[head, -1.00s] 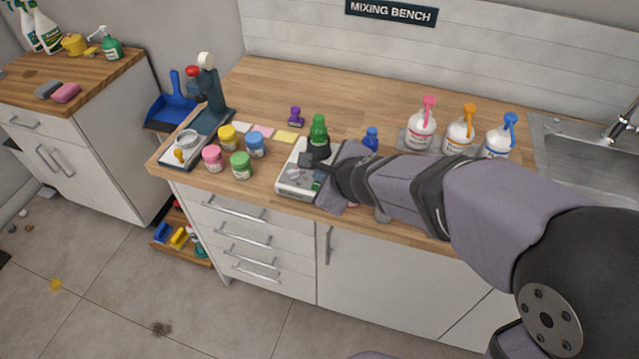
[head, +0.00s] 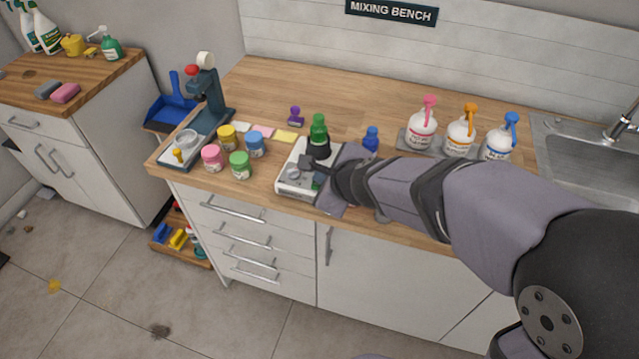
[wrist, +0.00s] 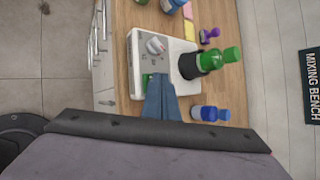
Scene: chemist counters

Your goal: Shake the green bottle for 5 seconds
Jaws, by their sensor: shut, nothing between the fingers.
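The green bottle (head: 319,128) stands upright in the black cup (head: 318,150) of a white mixer (head: 296,186). In the wrist view the green bottle (wrist: 222,58) sits in the same cup, to the right of my fingers. My gripper (head: 308,162) is shut and empty over the front of the mixer. In the wrist view my gripper (wrist: 158,84) points at the mixer's face, beside a green button (wrist: 147,77) that it partly covers. Whether the fingertips touch the button I cannot tell. A grey knob (wrist: 156,45) is beside it.
Several coloured jars (head: 240,165) and a stand (head: 207,100) are to the left. White pump bottles (head: 422,128) stand to the right, before the sink (head: 590,150). The back of the bench is mostly clear.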

